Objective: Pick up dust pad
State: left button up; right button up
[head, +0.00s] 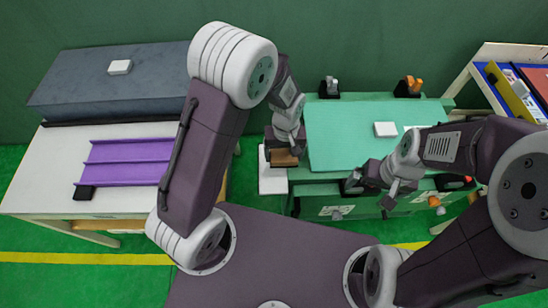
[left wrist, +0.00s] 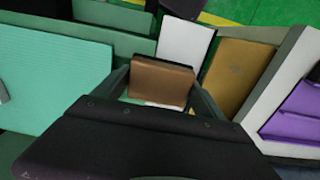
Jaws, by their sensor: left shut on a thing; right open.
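A small brown block-shaped pad (head: 284,157), which looks like the dust pad, is between the fingers of my left gripper (head: 285,148). In the left wrist view the brown pad (left wrist: 160,82) sits between the two dark fingers, one at each side. The gripper is shut on it, at the left edge of the green-topped bench, above a white surface (head: 272,181). My right gripper (head: 373,188) is open over the front edge of the bench, with nothing seen between its fingers.
The green mat (head: 340,135) covers the bench and carries white blocks (head: 385,129). Small black stands (head: 408,88) line its back edge. A white table (head: 45,160) at left holds a purple ribbed tray (head: 125,162) and a grey box (head: 110,85). A shelf (head: 485,62) stands at right.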

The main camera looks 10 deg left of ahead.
pick_arm(q)
jog(key=d+r, duration=0.5)
jog(key=d, duration=0.3)
jog(key=shift+w+d, duration=0.25)
jog(key=shift+n, duration=0.9)
jog(key=w+a, duration=0.1)
jog(key=a+r+p, duration=0.1)
jog(key=a, duration=0.1)
jog(key=w+a, duration=0.1)
jog(key=a, duration=0.1)
jog(key=shift+w+r, duration=0.3)
jog(key=s+a+m+p, duration=0.1)
jog(key=s+a+m, duration=0.2)
jog(key=a, duration=1.1)
jog(key=shift+s+a+r+m+p, duration=0.2)
jog(key=shift+a+m+p, duration=0.15)
jog(key=shift+m, duration=0.65)
